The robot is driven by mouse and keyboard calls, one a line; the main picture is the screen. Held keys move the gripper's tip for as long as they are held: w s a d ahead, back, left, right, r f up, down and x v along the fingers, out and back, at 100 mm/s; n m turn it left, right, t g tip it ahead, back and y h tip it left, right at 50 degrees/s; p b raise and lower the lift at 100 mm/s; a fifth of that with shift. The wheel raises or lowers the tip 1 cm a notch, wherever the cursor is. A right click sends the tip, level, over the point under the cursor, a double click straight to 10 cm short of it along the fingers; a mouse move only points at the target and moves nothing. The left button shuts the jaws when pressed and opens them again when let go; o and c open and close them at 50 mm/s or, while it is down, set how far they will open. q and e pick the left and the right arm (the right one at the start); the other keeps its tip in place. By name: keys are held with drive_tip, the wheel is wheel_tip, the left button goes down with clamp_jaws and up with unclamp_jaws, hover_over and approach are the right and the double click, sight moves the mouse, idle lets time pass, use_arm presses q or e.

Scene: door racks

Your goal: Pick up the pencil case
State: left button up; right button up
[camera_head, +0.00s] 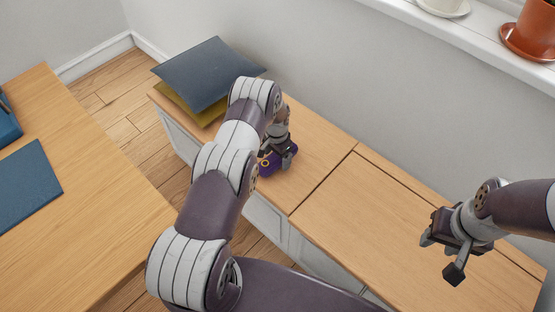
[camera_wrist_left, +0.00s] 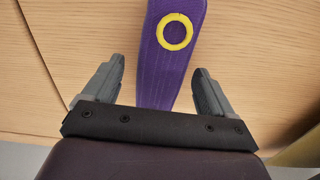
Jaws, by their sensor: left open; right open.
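The pencil case (camera_wrist_left: 166,72) is purple with a yellow ring on it and lies on the wooden cabinet top. In the left wrist view it extends from the top edge down between the fingers of my left gripper (camera_wrist_left: 160,85), which is open with a gap on each side of the case. In the head view the pencil case (camera_head: 268,167) is partly hidden under my left gripper (camera_head: 279,160). My right gripper (camera_head: 438,258) is open and empty above the right part of the cabinet.
A blue cushion (camera_head: 208,73) on a mustard cushion (camera_head: 186,103) lies at the cabinet's far end. A wall and a windowsill (camera_head: 470,40) with pots run behind. A desk (camera_head: 95,210) stands at the left. The cabinet top (camera_head: 375,205) is clear in the middle.

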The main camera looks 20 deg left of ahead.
use_arm(q)
drive_tip(key=c, duration=1.2)
drive_tip(key=shift+r, duration=0.1)
